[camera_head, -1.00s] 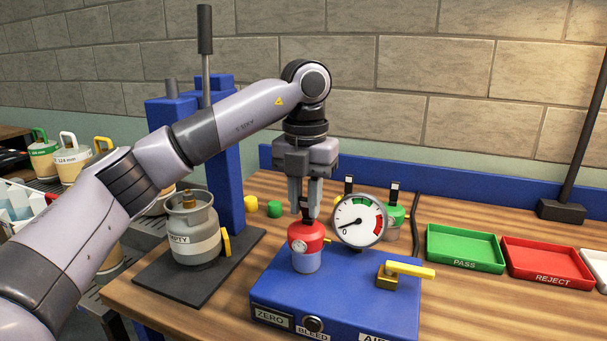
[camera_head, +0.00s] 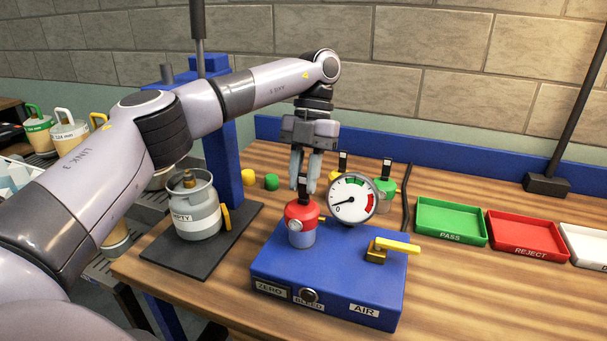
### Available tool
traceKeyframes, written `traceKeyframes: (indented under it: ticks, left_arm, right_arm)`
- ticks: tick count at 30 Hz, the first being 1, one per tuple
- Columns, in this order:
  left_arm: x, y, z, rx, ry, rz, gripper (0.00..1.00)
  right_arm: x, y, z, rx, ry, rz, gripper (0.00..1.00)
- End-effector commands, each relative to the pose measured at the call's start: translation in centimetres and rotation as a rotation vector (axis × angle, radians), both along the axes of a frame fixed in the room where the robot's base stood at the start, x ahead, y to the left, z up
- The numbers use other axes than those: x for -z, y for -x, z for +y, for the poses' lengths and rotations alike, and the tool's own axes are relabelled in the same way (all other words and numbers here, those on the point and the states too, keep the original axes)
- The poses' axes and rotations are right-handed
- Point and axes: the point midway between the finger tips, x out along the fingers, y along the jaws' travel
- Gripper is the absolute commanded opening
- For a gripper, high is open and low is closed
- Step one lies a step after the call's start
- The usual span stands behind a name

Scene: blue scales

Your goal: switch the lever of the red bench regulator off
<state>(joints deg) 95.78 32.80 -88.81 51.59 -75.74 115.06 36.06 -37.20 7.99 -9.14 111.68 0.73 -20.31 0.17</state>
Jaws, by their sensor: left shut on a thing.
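The red bench regulator (camera_head: 301,217) stands upright on the blue bench block (camera_head: 330,284), with a red domed top and a blue-grey lower part. My left gripper (camera_head: 304,184) points straight down above it, its fingers shut on the dark lever (camera_head: 305,196) at its top. The fingers hide much of the lever, so its exact angle is hard to tell. A round white gauge (camera_head: 352,199) stands just right of the regulator, its needle near 0. My right gripper is not in view.
A yellow-handled valve (camera_head: 391,246) is on the block's right side. A green regulator (camera_head: 384,187) stands behind the gauge.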

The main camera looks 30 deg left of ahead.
Motion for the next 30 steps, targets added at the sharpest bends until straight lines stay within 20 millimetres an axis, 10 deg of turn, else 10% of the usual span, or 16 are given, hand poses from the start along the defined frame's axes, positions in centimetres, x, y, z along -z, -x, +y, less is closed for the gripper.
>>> traceKeyframes:
  ticks: [13, 14, 16, 30]
  left_arm:
    - [-0.04, 0.00, -0.01, 0.001, 0.002, 0.007, 0.00]
    - [-0.04, 0.00, -0.01, 0.001, 0.002, 0.007, 0.29]
    - [-0.04, 0.00, -0.01, 0.001, 0.002, 0.007, 0.49]
    - [-0.44, 0.03, -0.43, 0.002, 0.002, 0.006, 0.49]
  right_arm:
    - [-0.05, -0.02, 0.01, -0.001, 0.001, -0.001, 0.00]
    - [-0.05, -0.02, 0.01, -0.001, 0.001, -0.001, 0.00]
    - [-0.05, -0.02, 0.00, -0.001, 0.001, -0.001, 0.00]
    - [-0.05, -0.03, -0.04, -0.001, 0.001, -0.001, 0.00]
